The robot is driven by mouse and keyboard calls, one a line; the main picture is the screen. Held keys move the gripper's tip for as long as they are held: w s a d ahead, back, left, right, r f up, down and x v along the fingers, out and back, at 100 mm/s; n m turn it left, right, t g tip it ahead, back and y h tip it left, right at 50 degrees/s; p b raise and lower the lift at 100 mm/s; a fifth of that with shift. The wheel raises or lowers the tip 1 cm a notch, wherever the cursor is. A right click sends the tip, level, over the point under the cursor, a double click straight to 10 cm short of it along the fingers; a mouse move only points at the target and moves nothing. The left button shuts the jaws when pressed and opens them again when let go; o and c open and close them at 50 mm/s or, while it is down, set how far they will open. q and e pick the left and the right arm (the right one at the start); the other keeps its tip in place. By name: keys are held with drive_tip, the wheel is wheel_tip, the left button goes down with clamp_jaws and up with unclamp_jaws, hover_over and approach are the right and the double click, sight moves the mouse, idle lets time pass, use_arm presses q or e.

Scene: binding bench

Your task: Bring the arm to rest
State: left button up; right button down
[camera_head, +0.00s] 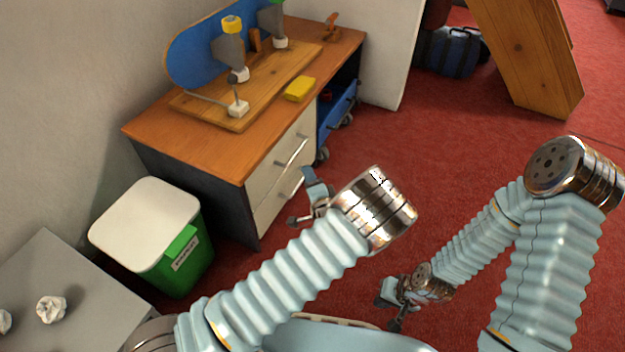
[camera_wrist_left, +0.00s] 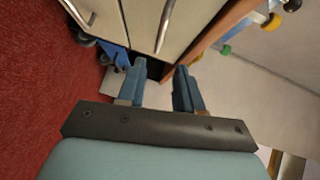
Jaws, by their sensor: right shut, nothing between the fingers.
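My left gripper (camera_head: 300,198) hangs in the air in front of the drawers of the wooden bench, its fingers apart. The left wrist view shows the same two blue-grey fingers (camera_wrist_left: 160,72) apart with nothing between them, and cabinet fronts beyond. My right gripper (camera_head: 392,308) is low over the red floor, to the right of the left one; it is small in view, shut and empty. Both arms are bent.
The bench (camera_head: 225,153) carries a wooden board with clamp-like fixtures and a yellow block (camera_head: 300,89). A green bin (camera_head: 185,261) with a white lid stands left. A grey table (camera_head: 70,295) holds crumpled white pieces. Red floor (camera_head: 450,150) is clear between bench and right arm.

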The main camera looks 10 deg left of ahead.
idle(0.4)
use_arm(q)
drive_tip(key=s+a+f+n+g+h+p, duration=0.25)
drive_tip(key=s+f+n+g, duration=0.2)
drive_tip(key=s, duration=0.25)
drive_tip(key=s+a+f+n+g+h+p, duration=0.2)
drive_tip(key=s+a+f+n+g, duration=0.1)
drive_tip(key=s+f+g, duration=0.3)
drive_tip(key=s+d+r+n+g+h+p, duration=0.1)
drive_tip(key=s+d+r+n+h, duration=0.1)
drive_tip(key=s, duration=0.5)
drive_tip(key=s+d+r+n+g+h+p, duration=0.1)
drive_tip(key=s+d+r+n+g+h, duration=0.1)
drive_tip(key=s+h, duration=0.3)
drive_tip(key=s+r+n, duration=0.1)
drive_tip(key=s, duration=0.1)
drive_tip(key=shift+s+d, duration=0.15)
drive_tip(key=shift+s, duration=0.25)
drive_tip(key=shift+g, duration=0.25)
